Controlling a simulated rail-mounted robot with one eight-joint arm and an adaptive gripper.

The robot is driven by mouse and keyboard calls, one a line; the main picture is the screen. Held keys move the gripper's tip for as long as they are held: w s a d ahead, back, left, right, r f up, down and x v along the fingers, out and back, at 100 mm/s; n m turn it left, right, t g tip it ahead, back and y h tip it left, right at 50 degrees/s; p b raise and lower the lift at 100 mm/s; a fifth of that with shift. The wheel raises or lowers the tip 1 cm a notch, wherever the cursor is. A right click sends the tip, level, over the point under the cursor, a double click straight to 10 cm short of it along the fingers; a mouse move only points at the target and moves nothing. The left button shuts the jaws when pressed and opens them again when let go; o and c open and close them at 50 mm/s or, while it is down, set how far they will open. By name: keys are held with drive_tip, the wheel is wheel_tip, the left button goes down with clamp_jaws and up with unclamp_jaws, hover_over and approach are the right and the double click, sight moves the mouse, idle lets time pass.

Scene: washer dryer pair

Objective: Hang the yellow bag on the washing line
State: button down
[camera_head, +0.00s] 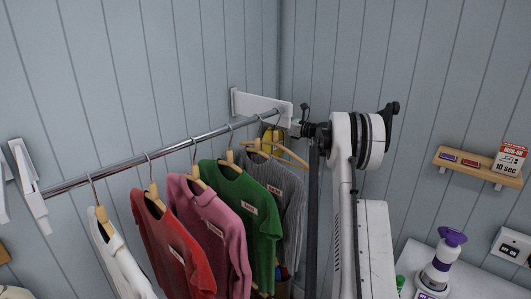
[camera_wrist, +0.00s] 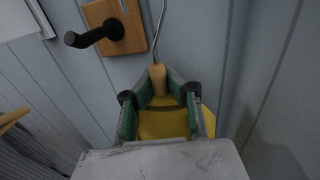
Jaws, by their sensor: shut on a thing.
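The yellow bag (camera_wrist: 165,124) shows between and below my gripper's fingers in the wrist view, with a wooden hanger neck (camera_wrist: 158,80) and a thin metal hook (camera_wrist: 158,30) rising above it. My gripper (camera_wrist: 160,103), with green inner pads, is shut on the bag at its hanger. In the head view a small yellow patch of the bag (camera_head: 272,137) shows by the far right end of the washing line (camera_head: 190,143), a metal rail. Whether the hook rests on the rail cannot be told.
White, red (camera_head: 173,245), pink, green (camera_head: 240,210) and grey (camera_head: 287,185) tops hang along the rail. A white wall bracket (camera_head: 255,104) holds its far end. A black peg on a wooden block (camera_wrist: 115,30) is close by. A shelf (camera_head: 470,165) and purple-capped bottle (camera_head: 440,262) stand right.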

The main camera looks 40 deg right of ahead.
drive_tip(key=shift+w+d, duration=0.15)
drive_tip(key=shift+d, duration=0.9)
idle(0.9)
